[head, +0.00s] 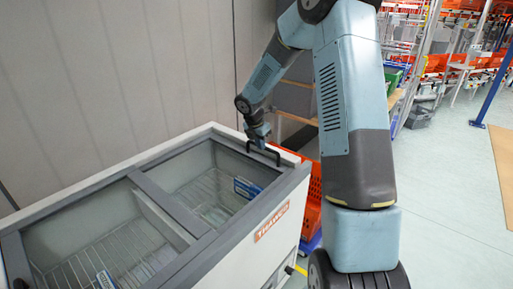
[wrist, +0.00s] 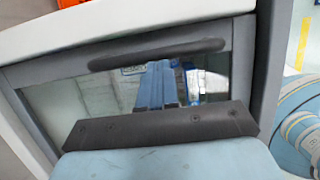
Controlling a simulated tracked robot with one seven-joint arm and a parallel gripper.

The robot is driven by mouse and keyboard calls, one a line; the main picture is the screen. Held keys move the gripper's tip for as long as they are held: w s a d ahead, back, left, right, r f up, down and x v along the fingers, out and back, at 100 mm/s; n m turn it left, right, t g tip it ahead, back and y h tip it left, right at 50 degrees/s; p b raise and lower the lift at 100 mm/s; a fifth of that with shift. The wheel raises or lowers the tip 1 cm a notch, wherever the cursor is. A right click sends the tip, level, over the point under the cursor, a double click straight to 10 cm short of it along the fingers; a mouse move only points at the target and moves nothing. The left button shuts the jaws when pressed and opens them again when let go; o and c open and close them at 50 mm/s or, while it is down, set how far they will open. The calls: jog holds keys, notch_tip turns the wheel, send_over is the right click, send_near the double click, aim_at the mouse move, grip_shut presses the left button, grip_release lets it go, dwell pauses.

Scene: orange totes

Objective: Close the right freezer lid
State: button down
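The white chest freezer (head: 262,232) has a grey top frame and two sections divided by a grey bar. The right freezer lid (head: 214,190) is a glass panel in a grey frame; wire racks and a blue-and-white pack (head: 246,187) show in that section. A black handle (head: 277,155) sits at its far right end; it also shows in the wrist view (wrist: 155,55). My gripper (head: 261,140) is right at this handle in the head view; contact is unclear. In the wrist view, a dark gripper part (wrist: 160,126) is apart from the handle, over the glass.
A panelled wall (head: 110,70) stands behind the freezer. Orange totes (head: 311,200) stand just past its right end. The left section (head: 95,250) holds a rack and another pack. Floor (head: 445,190) is clear at the right.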

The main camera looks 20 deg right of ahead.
jog(key=shift+d, duration=0.35)
